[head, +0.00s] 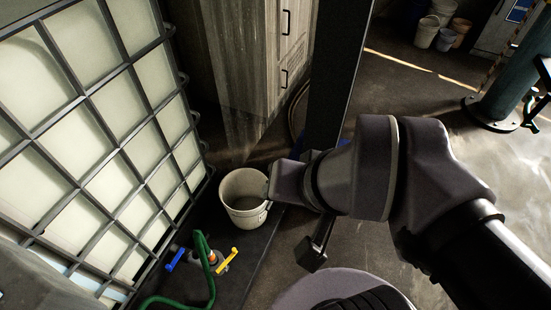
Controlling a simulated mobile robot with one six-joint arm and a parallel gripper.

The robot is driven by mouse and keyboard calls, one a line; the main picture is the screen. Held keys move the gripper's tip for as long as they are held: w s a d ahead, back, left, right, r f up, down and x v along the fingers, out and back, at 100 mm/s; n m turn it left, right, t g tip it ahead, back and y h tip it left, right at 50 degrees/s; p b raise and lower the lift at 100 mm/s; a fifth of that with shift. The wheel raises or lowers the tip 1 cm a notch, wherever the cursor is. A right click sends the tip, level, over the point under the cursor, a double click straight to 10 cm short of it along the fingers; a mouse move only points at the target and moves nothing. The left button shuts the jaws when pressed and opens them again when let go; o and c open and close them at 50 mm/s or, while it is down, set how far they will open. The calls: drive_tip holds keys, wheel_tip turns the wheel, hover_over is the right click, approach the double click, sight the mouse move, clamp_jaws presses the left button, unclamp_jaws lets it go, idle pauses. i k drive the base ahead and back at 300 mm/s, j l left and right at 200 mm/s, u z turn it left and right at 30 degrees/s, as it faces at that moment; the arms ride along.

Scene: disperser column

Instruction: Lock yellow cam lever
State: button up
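The yellow cam lever (227,261) shows at the lower left. A blue cam lever (177,260) sticks out on the coupling's left side. A green hose (210,285) meets the coupling and curves down toward the bottom edge. My gripper (312,254) appears as a dark part below my wrist, right of the yellow lever and apart from it in the picture. Its fingers cannot be made out, so I cannot tell whether it is open or shut.
A caged white tank (105,135) fills the left. A white bucket (244,205) stands behind the coupling. A dark upright post (338,75) rises behind my wrist, with a grey cabinet (245,60) beyond. More buckets (427,32) and a green column (515,85) stand far right.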

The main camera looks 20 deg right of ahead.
sight(234, 251)
drive_tip(key=u, duration=0.9)
drive_tip(key=i+l+u, duration=0.15)
drive_tip(key=i+l, duration=0.2)
